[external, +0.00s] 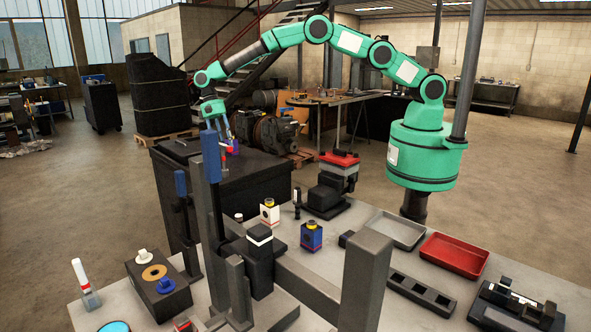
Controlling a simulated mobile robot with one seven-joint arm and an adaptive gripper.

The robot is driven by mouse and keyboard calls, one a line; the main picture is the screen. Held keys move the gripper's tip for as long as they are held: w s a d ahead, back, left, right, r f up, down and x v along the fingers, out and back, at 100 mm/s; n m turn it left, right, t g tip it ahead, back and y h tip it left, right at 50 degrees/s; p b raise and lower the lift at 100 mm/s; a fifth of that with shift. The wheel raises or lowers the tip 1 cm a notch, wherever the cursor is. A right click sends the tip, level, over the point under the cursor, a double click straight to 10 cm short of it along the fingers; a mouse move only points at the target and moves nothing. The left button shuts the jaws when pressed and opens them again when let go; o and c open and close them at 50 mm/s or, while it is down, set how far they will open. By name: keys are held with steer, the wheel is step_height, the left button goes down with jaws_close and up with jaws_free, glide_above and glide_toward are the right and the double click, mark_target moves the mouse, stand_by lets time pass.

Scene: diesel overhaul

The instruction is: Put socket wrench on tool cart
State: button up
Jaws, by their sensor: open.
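My gripper (226,136) is at the end of the green arm, reaching out to the left, with its fingers pointing down over a black cabinet. This cabinet (262,184) looks like the tool cart. The gripper is open. A small purple and red item (233,148) shows at the fingertips, over the cabinet top; I cannot tell whether it touches them or what it is. I cannot make out the socket wrench for certain. A blue-topped post in front hides part of the cabinet and part of the view near the gripper.
The grey workbench in front holds a red tray (454,256), a grey tray (396,230), a blue block (311,237), a white block (269,213) and a black slotted holder (421,294). Upright posts stand on its left half. Dark machinery (276,135) is behind the cabinet.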

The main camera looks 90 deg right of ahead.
steer(key=b+v, duration=0.1)
steer(key=v, duration=1)
steer(key=shift+w+d+r, duration=0.15)
steer(key=shift+w+r, duration=0.05)
steer(key=shift+r, duration=0.15)
stand_by(0.3)
